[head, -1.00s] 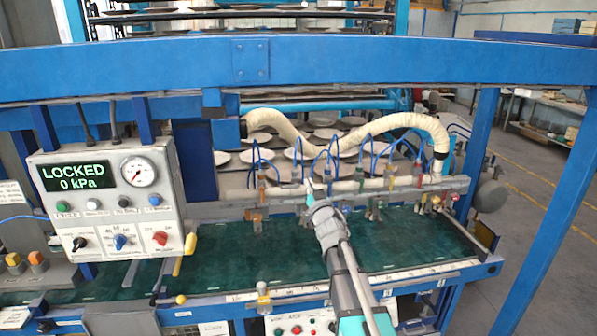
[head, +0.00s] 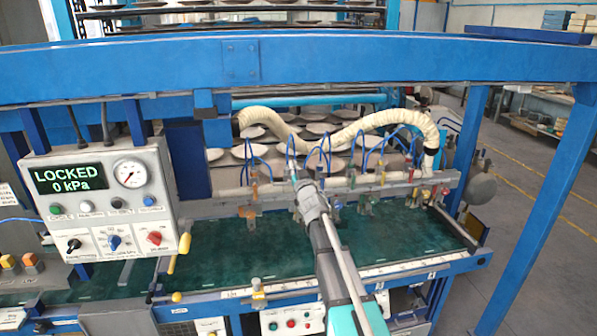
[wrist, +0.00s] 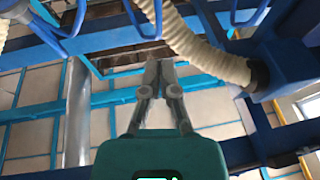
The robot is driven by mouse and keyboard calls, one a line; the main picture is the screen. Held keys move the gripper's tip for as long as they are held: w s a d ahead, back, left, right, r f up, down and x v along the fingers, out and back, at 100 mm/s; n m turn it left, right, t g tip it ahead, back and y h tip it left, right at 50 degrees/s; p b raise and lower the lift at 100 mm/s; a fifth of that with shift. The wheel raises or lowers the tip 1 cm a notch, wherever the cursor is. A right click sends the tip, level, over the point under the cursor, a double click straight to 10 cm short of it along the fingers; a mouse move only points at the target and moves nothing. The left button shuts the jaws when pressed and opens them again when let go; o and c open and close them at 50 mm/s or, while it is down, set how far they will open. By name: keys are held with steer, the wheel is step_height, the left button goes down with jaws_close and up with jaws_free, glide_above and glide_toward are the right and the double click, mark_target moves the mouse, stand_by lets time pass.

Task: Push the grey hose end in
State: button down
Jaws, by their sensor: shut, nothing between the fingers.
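A cream ribbed hose (head: 375,127) arches behind the rail in the head view. A dark cuff (head: 236,126) joins its left end to a blue block, and another dark cuff (head: 432,152) is at its right end. In the wrist view one dark cuff (wrist: 258,75) shows at the right, against a blue housing. I cannot tell which end is the grey one. My gripper (head: 293,165) is at the rail, left of its middle, pointing away. Its fingers (wrist: 160,66) are together and empty, apart from the cuff in the wrist view.
A metal rail (head: 345,190) with coloured fittings and blue looped tubes crosses close around my gripper. A blue beam (head: 300,63) spans above. A control box (head: 105,200) reading LOCKED, 0 kPa stands at left. The green bed (head: 220,250) is largely clear.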

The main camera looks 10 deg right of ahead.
mark_target(287, 168)
steer(key=shift+w+a+f+b, duration=0.15)
steer(key=shift+w+f+b, duration=0.6)
steer(key=shift+w, duration=0.3)
steer(key=shift+w+a+f+b, duration=0.15)
steer(key=shift+w+f+b, duration=0.6)
steer(key=shift+w, duration=0.25)
steer(key=shift+r, duration=0.1)
